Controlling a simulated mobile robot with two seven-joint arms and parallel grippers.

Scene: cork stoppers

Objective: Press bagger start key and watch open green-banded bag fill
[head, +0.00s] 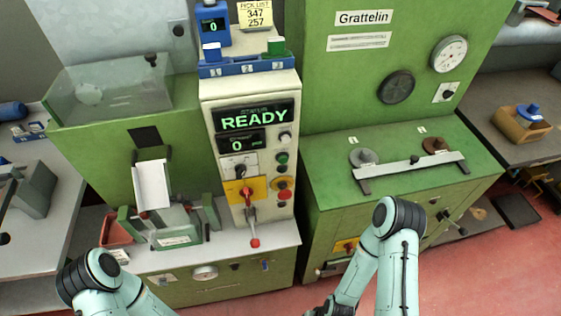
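The control panel (272,168) stands in the centre, its main display (253,116) reading READY and the smaller display below showing 0. It carries a green button (282,158), other round buttons, a red knob on a yellow plate (246,191) and a red-tipped lever (253,228). No start key label is legible. Left of it, below a white chute (152,184), a greyish piece with a green-lettered label (176,238) sits between green holders. It may be the bag; I cannot tell whether it is open.
A green cabinet (400,150) with dials and a horizontal bar stands right of the panel. A clear-covered hopper (110,90) is at upper left. A red bin (116,230) stands left of the holders. Red floor (470,275) is open at lower right.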

